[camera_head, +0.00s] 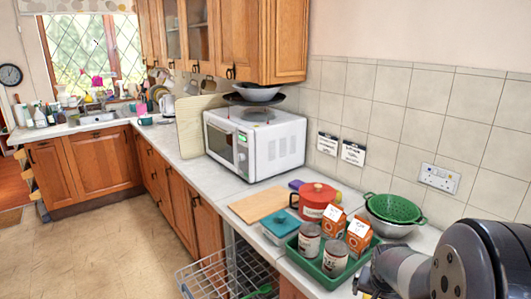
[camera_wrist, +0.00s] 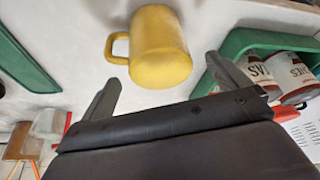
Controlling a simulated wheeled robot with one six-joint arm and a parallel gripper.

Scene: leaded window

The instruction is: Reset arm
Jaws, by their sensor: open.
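My gripper (camera_wrist: 162,69) shows in the wrist view with its two dark fingers spread apart. A yellow mug (camera_wrist: 161,48) lies just beyond the fingertips, its handle toward the left of the picture. The mug appears apart from both fingers, and nothing is held. In the head view my arm fills the lower right corner, and the gripper's fingers cannot be made out there. The mug is not clearly seen in that view.
A green tray (camera_head: 309,267) holds cans and orange cartons; its edge also shows right of my gripper in the wrist view (camera_wrist: 236,43). Nearby are a red pot (camera_head: 316,197), a green colander (camera_head: 394,208) and a microwave (camera_head: 275,146). An open dish rack (camera_head: 222,272) juts out below the counter.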

